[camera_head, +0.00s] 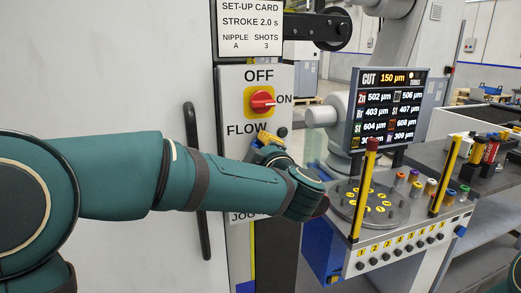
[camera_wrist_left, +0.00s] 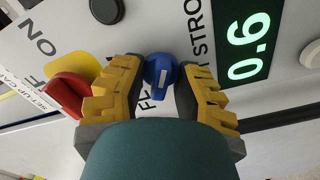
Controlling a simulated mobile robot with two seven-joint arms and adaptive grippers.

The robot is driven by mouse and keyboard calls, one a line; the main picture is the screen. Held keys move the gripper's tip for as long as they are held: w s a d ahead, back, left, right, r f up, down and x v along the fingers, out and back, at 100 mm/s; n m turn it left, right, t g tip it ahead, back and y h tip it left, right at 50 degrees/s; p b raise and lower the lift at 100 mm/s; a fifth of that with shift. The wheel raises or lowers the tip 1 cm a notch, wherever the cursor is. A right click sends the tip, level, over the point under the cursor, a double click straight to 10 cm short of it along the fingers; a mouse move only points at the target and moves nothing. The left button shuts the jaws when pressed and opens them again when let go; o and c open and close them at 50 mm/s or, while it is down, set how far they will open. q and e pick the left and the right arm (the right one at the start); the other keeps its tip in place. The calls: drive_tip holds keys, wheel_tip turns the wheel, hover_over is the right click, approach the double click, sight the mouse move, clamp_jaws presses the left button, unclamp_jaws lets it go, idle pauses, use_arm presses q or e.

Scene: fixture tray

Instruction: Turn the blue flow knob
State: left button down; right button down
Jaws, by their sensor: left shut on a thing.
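The blue flow knob (camera_wrist_left: 160,74) has a pale mark on its face and sits on the light control panel (camera_wrist_left: 215,20). In the left wrist view my left gripper (camera_wrist_left: 163,80) has its yellow fingers on either side of the knob and is shut on it. In the head view my left gripper (camera_head: 268,143) is against the panel (camera_head: 236,85) below the word FLOW, and hides the knob. My right gripper is in neither view.
A black vertical handle (camera_head: 197,180) is at left. A display screen (camera_head: 388,108) and a fixture tray (camera_head: 400,212) with colored pieces stand to the right.

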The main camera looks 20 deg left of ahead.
use_arm(q)
drive_tip(key=shift+a+r, duration=0.15)
drive_tip(key=shift+r, duration=0.1)
drive_tip(key=c, duration=1)
unclamp_jaws()
drive_tip(key=shift+w+f, duration=0.1)
drive_tip(key=shift+f, duration=0.05)
drive_tip(key=v, duration=1.2)
